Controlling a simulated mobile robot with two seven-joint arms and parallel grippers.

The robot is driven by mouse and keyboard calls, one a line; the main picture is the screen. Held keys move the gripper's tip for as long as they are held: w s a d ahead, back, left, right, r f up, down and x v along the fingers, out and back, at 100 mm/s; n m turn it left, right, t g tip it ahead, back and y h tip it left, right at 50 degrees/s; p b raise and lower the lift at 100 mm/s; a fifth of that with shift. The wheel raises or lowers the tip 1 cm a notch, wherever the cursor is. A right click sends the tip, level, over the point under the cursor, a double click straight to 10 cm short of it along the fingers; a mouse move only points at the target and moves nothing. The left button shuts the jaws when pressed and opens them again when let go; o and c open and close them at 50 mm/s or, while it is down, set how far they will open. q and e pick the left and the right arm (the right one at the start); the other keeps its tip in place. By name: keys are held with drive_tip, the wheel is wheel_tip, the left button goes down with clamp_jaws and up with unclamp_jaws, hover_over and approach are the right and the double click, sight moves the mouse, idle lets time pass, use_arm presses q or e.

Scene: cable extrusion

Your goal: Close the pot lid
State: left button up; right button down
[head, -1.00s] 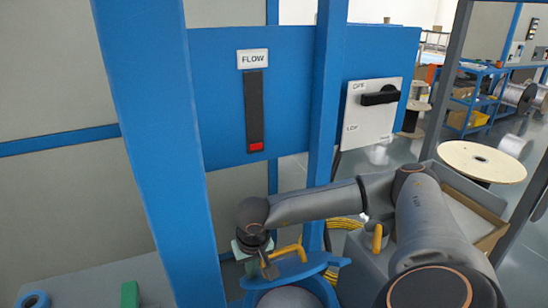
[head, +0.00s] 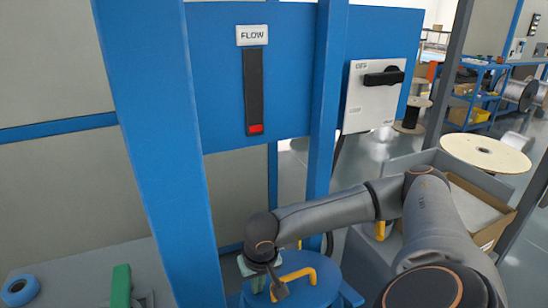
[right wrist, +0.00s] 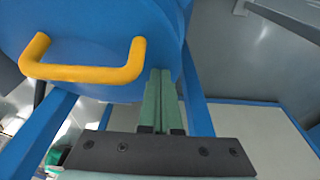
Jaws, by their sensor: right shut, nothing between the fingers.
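The blue pot lid (head: 318,292) shows at the bottom of the head view, lying about flat over the pot with its yellow handle (head: 298,273) on top. The pot below is mostly hidden by the lid and cut off by the frame edge; I cannot tell whether the lid is fully seated. My right gripper (head: 262,281) is at the lid's left side, beside the handle. In the right wrist view its green fingers (right wrist: 161,80) are together and empty, against or just over the blue lid (right wrist: 100,25), to the right of the yellow handle (right wrist: 85,72). My left gripper is not in view.
A blue post (head: 160,130) and a thinner blue post (head: 324,110) stand close to the pot. Behind are a panel with a FLOW gauge (head: 253,90) and a switch plate (head: 374,98). A grey table (head: 70,268) with a green item (head: 121,288) is at the lower left.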

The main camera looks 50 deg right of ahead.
sight(262, 299)
drive_tip(key=shift+s+a+f+b, duration=0.15)
drive_tip(key=shift+s+f+b, duration=0.1)
drive_tip(key=shift+f+b, duration=0.55)
drive_tip(key=shift+s+a+f+b, duration=0.1)
drive_tip(key=shift+s+f+b, duration=0.15)
drive_tip(key=shift+f+b, duration=0.55)
drive_tip(key=shift+s+a+f+b, duration=0.1)
drive_tip(key=shift+s+f+b, duration=0.3)
drive_tip(key=shift+f+b, duration=0.35)
drive_tip(key=shift+r+p, duration=0.55)
wheel_tip(262, 299, up, 8)
drive_tip(key=p, duration=0.6)
drive_tip(key=shift+w+r, duration=0.1)
drive_tip(key=shift+w, duration=0.05)
